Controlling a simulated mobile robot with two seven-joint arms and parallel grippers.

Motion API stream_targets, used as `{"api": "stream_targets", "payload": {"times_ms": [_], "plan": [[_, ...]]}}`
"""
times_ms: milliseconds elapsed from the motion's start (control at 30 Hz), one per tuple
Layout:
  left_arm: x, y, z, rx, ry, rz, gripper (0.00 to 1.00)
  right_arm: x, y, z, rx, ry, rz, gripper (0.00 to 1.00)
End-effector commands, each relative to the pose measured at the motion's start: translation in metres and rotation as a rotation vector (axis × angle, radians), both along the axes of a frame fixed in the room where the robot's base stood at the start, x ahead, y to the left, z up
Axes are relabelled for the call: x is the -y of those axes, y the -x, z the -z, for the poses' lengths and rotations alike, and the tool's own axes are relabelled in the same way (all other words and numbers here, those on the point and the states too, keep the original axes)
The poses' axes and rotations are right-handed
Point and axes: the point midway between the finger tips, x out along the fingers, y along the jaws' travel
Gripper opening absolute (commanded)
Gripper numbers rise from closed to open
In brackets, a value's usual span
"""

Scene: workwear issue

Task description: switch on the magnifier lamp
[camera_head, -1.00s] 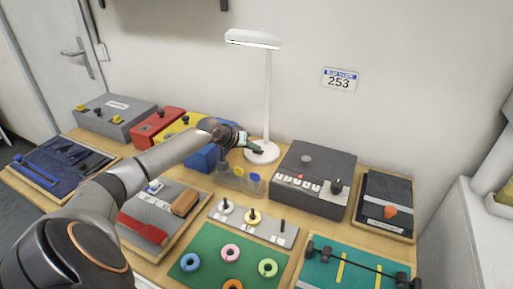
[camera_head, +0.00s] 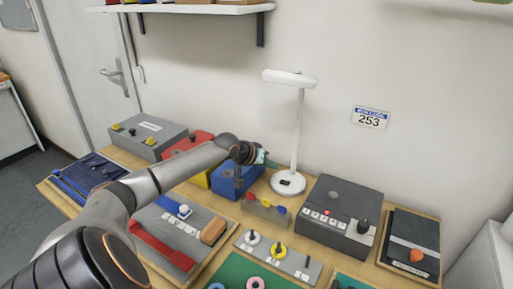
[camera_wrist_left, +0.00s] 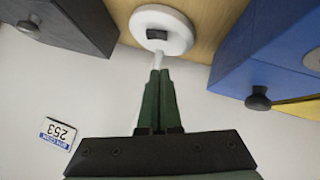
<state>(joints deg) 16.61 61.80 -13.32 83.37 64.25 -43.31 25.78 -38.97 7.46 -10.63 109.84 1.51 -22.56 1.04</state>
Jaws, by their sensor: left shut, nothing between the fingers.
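The white magnifier lamp (camera_head: 299,130) stands upright at the back of the table, its long head (camera_head: 289,78) at the top of a thin post. I cannot tell from its head whether it is lit. Its round base (camera_head: 288,190) carries a dark rocker switch (camera_head: 287,183). The base (camera_wrist_left: 181,40) and switch (camera_wrist_left: 157,34) also show in the left wrist view. My left gripper (camera_head: 268,159) is shut and empty, above and left of the base, apart from the switch. Its fingertips (camera_wrist_left: 160,72) point towards the base in the wrist view. My right gripper is out of view.
A dark grey control box (camera_head: 345,205) stands right of the lamp, and a blue box (camera_head: 230,187) stands left of it. A small rack (camera_head: 266,211) with coloured knobs is in front. A shelf (camera_head: 190,7) hangs on the wall above left.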

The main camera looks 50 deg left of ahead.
Motion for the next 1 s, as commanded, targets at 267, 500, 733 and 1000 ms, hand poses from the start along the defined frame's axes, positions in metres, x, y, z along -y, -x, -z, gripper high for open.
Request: {"api": "stream_targets", "payload": {"times_ms": [267, 500, 733, 1000], "plan": [[-0.002, 0.03, -0.024, -0.002, -0.005, -0.001, 0.0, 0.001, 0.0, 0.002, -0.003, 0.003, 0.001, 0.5], [-0.003, 0.045, -0.037, -0.001, 0.0, -0.003, 0.0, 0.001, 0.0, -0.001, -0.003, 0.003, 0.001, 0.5], [-0.003, 0.052, -0.045, 0.0, -0.001, -0.002, 0.0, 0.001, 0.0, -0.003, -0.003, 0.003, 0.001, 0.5], [-0.002, 0.053, -0.047, 0.001, 0.001, 0.0, 0.0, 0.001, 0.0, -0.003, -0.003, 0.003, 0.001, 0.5]]}}
